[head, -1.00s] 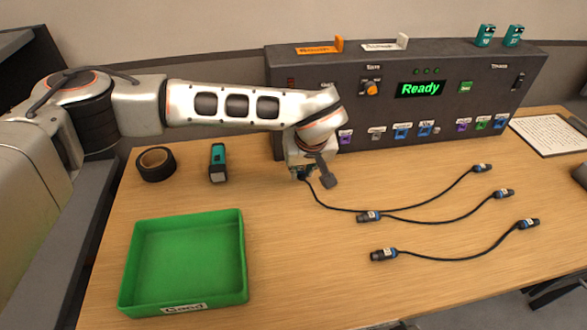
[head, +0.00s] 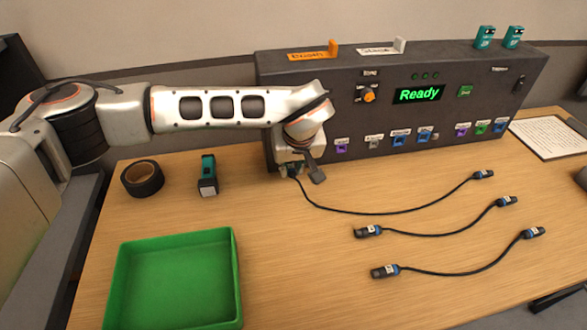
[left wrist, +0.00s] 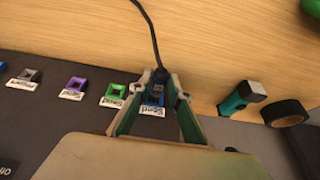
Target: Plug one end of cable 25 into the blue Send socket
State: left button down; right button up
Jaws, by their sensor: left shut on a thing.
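My left gripper (head: 291,172) is shut on the black plug of a cable, low at the left end of the dark panel. In the left wrist view its fingertips (left wrist: 161,76) hold the plug (left wrist: 160,77) close in front of the blue Send socket (left wrist: 154,98). I cannot tell whether the plug is in it. In the head view my gripper hides that socket. The held cable (head: 400,213) runs right over the table to its other plug (head: 484,174). Its number cannot be read. My right gripper is not in view.
Two other cables (head: 440,235) (head: 465,273) lie to the right. A green tray (head: 233,275), black tape roll (head: 142,178) and teal device (head: 208,176) are on the left. Green (left wrist: 114,95) and purple (left wrist: 75,87) sockets sit beside the Send socket. A paper sheet (head: 550,137) lies far right.

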pick_arm(q)
jog(key=shift+r, duration=0.1)
dwell(0.7)
jog(key=shift+w+a+r, duration=0.1)
jog(key=shift+w+a, duration=0.05)
jog(key=shift+w, duration=0.5)
jog(key=shift+w+a, duration=0.15)
jog(key=shift+w, duration=0.45)
dwell(2.2)
jog(key=c, duration=1.8)
grip_release()
jog(key=v, duration=1.2)
jog(key=shift+d, duration=0.1)
